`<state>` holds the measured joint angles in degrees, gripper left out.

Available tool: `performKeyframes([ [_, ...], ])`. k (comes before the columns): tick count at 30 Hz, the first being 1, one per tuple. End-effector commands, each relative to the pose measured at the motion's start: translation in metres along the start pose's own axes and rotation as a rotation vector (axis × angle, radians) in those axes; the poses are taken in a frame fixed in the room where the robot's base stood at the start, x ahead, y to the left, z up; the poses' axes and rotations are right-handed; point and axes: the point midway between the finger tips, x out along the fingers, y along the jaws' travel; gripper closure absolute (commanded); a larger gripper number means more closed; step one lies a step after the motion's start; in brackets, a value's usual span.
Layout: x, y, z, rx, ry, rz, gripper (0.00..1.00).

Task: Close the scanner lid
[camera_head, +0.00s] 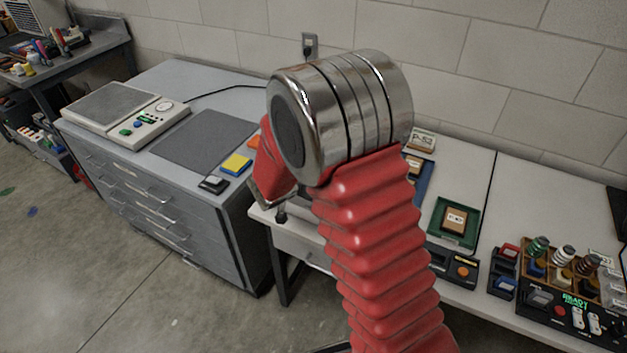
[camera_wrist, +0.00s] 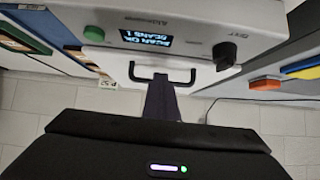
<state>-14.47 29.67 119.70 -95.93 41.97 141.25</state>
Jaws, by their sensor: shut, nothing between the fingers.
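The scanner (camera_wrist: 200,22) fills the top of the wrist view, upside down. It is a pale housing with a lit display (camera_wrist: 147,38) and a black knob (camera_wrist: 225,52). A white panel, apparently the lid (camera_wrist: 118,62), carries a black bracket handle (camera_wrist: 190,80). I cannot tell how far the lid is raised. My gripper (camera_wrist: 162,88) is shut and empty, with its dark fingers reaching toward the handle; contact is unclear. In the head view my arm hides the scanner and the gripper.
Left of my arm, a grey cabinet (camera_head: 225,225) bears a device with a dial (camera_head: 155,118), a yellow block (camera_head: 236,164) and a black item (camera_head: 213,185). To the right, a white bench holds a green tray (camera_head: 453,220), a bottle rack (camera_head: 548,262) and a control box (camera_head: 560,308).

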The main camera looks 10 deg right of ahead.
Motion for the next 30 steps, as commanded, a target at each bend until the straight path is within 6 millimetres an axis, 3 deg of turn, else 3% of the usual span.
performKeyframes([
  [2, 0.004, 0.009, 0.007, -0.006, -0.021, 0.015, 1.0],
  [12, -0.045, 0.011, -0.027, 0.009, 0.019, -0.007, 1.0],
  [24, -0.074, 0.01, 0.041, 0.004, 0.022, -0.01, 1.0],
  [30, -0.082, 0.01, 0.061, 0.007, 0.023, -0.011, 1.0],
])
